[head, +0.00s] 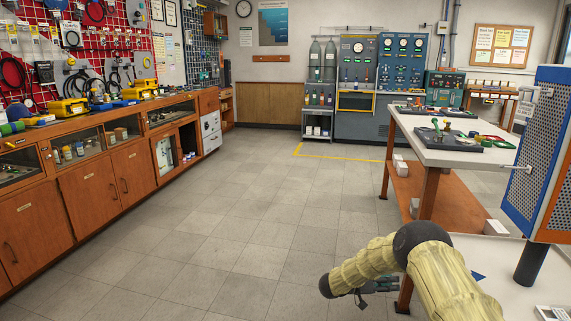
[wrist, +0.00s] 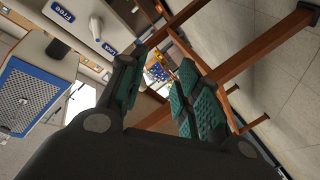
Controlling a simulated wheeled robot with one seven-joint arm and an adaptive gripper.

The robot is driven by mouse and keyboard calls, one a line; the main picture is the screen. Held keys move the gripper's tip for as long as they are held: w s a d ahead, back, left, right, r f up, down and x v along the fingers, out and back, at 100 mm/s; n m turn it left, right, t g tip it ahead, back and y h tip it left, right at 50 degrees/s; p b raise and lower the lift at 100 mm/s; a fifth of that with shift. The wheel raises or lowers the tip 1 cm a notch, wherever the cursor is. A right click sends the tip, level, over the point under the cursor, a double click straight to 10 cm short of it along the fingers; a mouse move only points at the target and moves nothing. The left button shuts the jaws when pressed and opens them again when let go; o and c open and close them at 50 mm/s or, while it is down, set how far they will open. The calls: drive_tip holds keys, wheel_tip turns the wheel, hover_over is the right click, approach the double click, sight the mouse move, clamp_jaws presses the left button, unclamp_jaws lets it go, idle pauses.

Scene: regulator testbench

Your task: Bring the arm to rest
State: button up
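My arm (head: 447,280), in a pale yellow padded cover with dark joints, is at the bottom right of the head view. It bends at a dark joint and reaches down to the left. My gripper (head: 376,286) shows small and partly hidden behind the arm, low over the floor beside the workbench leg. In the wrist view my gripper (wrist: 160,68) has its two teal-padded fingers apart, with nothing seen between them. The wrist view is strongly tilted.
A white-topped workbench (head: 430,145) with an orange-brown lower shelf stands right, close to my arm. A blue and orange perforated panel (head: 548,150) is at the far right. Wooden cabinets (head: 100,185) line the left wall. The tiled floor (head: 230,220) between is clear.

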drive_tip(key=s+a+f+n+t+y, duration=0.4)
drive_tip(key=s+a+f+y, duration=0.1)
drive_tip(key=s+f, duration=0.3)
drive_tip(key=s+a+f+n+t+y, duration=0.3)
drive_tip(key=s+a+f+n+y, duration=0.15)
drive_tip(key=s+f, duration=0.35)
drive_tip(key=s+a+f+g+y, duration=0.2)
drive_tip(key=s+a+g+y, duration=0.1)
drive_tip(key=s, duration=1.1)
drive_tip(key=s+a+f+g+y, duration=0.1)
drive_tip(key=s+a+g+y, duration=0.15)
drive_tip(key=s, duration=1.15)
drive_tip(key=s+r+g+y, duration=0.1)
drive_tip(key=s+r+g, duration=0.15)
drive_tip(key=s, duration=0.55)
drive_tip(key=s+r+g+y, duration=0.1)
drive_tip(key=s+r+g, duration=0.15)
drive_tip(key=s, duration=0.55)
wheel_tip(320, 180, up, 23)
drive_tip(key=t+p, duration=0.1)
drive_tip(key=p, duration=2.3)
drive_tip(key=shift+r+h, duration=0.2)
drive_tip(key=shift+h, duration=0.1)
